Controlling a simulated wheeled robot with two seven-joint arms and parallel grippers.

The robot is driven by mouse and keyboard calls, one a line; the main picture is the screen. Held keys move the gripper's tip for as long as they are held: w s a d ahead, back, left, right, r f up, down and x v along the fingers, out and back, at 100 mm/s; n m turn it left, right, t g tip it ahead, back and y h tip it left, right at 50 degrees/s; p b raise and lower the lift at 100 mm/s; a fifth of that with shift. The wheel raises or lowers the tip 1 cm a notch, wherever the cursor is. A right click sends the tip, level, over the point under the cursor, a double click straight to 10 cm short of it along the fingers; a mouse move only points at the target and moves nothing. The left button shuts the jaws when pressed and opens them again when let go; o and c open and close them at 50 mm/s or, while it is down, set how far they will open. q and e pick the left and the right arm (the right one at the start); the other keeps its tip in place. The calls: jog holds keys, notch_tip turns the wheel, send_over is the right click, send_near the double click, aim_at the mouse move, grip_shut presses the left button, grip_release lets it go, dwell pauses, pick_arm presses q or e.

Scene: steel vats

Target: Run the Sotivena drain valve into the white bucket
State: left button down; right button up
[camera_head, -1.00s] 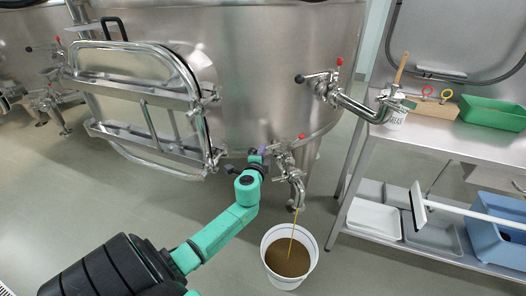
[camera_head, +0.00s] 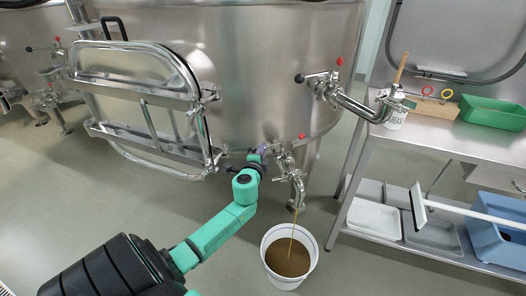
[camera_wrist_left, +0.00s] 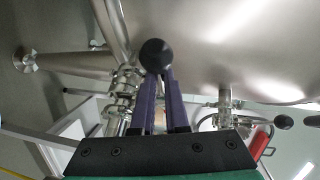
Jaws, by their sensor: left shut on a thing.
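The drain valve (camera_head: 284,160) sits low on the steel vat (camera_head: 265,90). Its spout (camera_head: 297,192) points down, and a thin yellow-brown stream (camera_head: 292,232) runs from it into the white bucket (camera_head: 269,272). The bucket stands upright on the floor below the spout and holds brown liquid (camera_head: 288,257). My left gripper (camera_head: 262,152) is at the drain valve, left of the spout. In the left wrist view its purple fingers (camera_wrist_left: 159,92) are shut on the black knob (camera_wrist_left: 155,55) of the valve's lever. My right gripper is out of view.
An upper valve with a bent pipe (camera_head: 352,103) sticks out to the right. The vat's steel hatch (camera_head: 140,82) is at left. A steel table (camera_head: 450,140) at right holds a grease can (camera_head: 397,118) and a green tray (camera_head: 492,113).

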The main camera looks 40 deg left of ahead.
pick_arm(q)
jog(key=shift+w+a+f+m+t+h, duration=0.1)
jog(key=shift+a+m+t+h, duration=0.25)
jog(key=shift+h, duration=0.25)
jog(key=shift+d, duration=0.1)
jog(key=c, duration=0.9)
grip_release()
jog(key=v, duration=1.4)
jog(key=shift+s+d+r, duration=0.15)
jog(key=shift+s+r, duration=0.05)
jog(key=shift+r, duration=0.05)
